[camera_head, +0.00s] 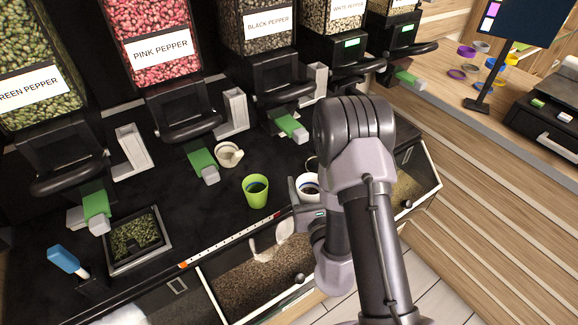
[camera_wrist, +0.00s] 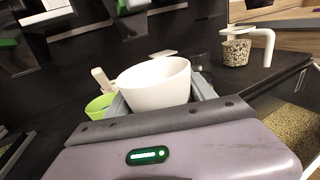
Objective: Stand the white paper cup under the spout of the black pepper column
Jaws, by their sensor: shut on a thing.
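The white paper cup (camera_head: 308,181) is between the fingers of my gripper (camera_head: 297,192), shut on it, and partly hidden by my arm in the head view. In the wrist view the cup (camera_wrist: 155,80) stands upright between the fingertips (camera_wrist: 160,97), its rim uppermost. The black pepper column (camera_head: 262,35) stands behind, with a black dispenser and a green-and-grey spout piece (camera_head: 290,126) under it. The cup is nearer the front edge than this spout and slightly right of it, not beneath it. Whether its base touches the counter cannot be told.
A green cup (camera_head: 256,191) stands left of my gripper. A white mug (camera_head: 229,154) stands beside the pink pepper spout (camera_head: 203,166). The wrist view shows a pepper-filled clear cup (camera_wrist: 236,52) with a white handle at right. Open bins of grains (camera_head: 262,276) lie along the front.

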